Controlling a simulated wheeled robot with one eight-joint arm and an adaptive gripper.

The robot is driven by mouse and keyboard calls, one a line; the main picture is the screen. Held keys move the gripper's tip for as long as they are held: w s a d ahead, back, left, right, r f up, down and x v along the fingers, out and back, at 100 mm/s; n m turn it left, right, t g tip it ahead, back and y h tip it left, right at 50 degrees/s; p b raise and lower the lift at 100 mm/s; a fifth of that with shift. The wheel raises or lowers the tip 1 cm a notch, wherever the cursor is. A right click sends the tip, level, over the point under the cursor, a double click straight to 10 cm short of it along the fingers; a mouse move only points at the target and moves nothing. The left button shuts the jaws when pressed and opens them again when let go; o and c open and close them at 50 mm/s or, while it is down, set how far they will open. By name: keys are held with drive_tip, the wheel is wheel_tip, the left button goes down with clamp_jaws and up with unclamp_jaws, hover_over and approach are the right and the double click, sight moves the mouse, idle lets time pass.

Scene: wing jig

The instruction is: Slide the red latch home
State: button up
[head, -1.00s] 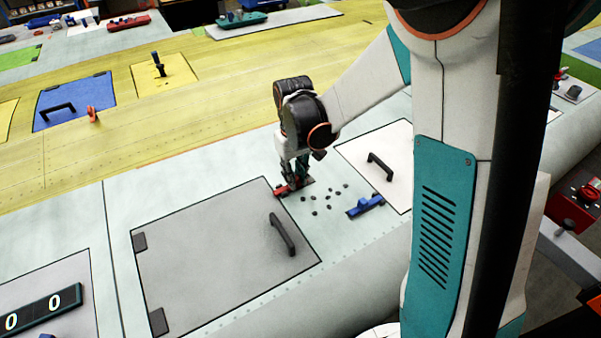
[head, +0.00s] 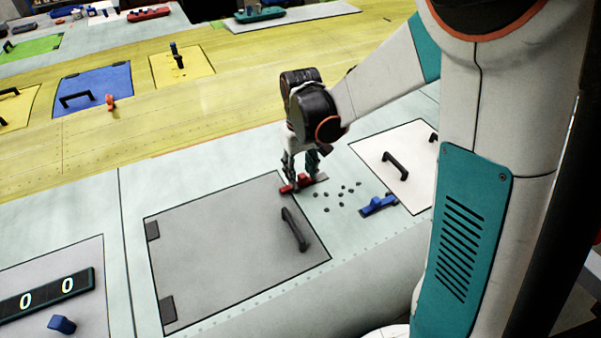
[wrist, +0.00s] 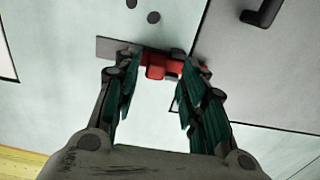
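The red latch (head: 298,184) sits on a narrow grey plate on the pale wing skin, at the upper right corner of the grey hatch panel (head: 225,250). In the wrist view the red latch (wrist: 158,67) shows its raised block in the gap between my fingers, with grey plate showing to the left. My gripper (head: 301,178) points down over the latch. In the wrist view its fingers (wrist: 163,72) are spread, with clear space between them and the block. Whether a fingertip touches the latch's ends I cannot tell.
Several small dark plugs (head: 343,194) lie right of the latch, then a blue latch (head: 378,205). A black handle (head: 294,229) rises from the grey panel. A white panel with a handle (head: 395,166) lies to the right.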

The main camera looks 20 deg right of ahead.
sight(301, 176)
wheel_tip(301, 176, up, 11)
idle(0.4)
drive_tip(key=shift+f, duration=0.1)
